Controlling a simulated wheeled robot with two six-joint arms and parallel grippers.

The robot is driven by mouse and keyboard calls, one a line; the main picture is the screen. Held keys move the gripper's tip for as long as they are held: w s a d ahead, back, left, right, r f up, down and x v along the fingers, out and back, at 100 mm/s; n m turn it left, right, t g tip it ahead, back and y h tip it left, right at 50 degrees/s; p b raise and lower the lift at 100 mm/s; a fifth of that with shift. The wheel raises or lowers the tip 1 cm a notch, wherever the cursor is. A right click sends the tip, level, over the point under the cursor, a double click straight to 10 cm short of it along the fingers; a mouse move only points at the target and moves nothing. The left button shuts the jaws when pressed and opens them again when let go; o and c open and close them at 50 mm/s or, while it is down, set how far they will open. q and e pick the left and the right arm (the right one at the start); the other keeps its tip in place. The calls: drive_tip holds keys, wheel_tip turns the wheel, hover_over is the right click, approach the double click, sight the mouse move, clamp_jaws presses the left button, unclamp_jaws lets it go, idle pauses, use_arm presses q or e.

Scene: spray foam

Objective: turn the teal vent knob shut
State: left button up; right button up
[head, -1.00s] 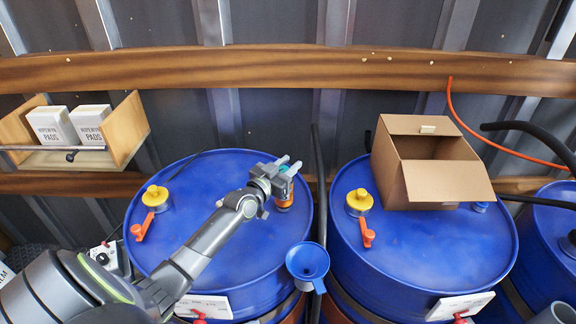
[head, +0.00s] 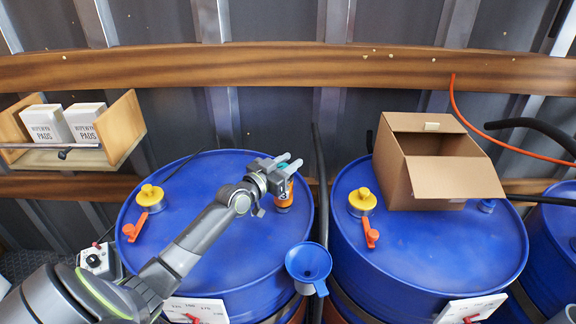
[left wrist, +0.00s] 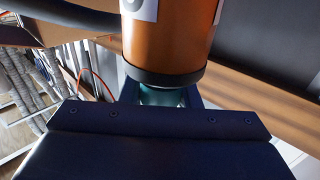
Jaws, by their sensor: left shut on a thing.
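The teal vent knob (left wrist: 163,97) sits at the end of an orange vent body with a black collar (left wrist: 165,75). In the head view the orange body (head: 285,196) stands on the left blue drum (head: 225,235), near its right rim. My left gripper (head: 284,167) is shut on the teal knob, with its fingers on both sides of it. In the left wrist view the gripper's dark body covers part of the knob. The knob's turn angle cannot be read. My right gripper is not in view.
A blue funnel (head: 308,262) is at the left drum's right edge, beside a dark upright pipe (head: 321,180). Yellow caps with orange levers (head: 151,198) (head: 363,204) stand on both drums. An open cardboard box (head: 440,180) sits on the right drum. A wooden shelf (head: 120,130) holds white boxes.

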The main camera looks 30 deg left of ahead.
use_arm(q)
drive_tip(key=o, duration=1)
drive_tip(key=shift+s, duration=0.1)
drive_tip(key=s+a+p, duration=0.1)
drive_tip(key=s, duration=0.4)
drive_tip(key=s+p, duration=0.2)
drive_tip(key=s, duration=0.4)
drive_tip(key=s+a+p, duration=0.1)
drive_tip(key=s+p, duration=0.1)
drive_tip(key=s, duration=0.4)
drive_tip(key=shift+a, duration=0.35)
drive_tip(key=shift+s, duration=0.1)
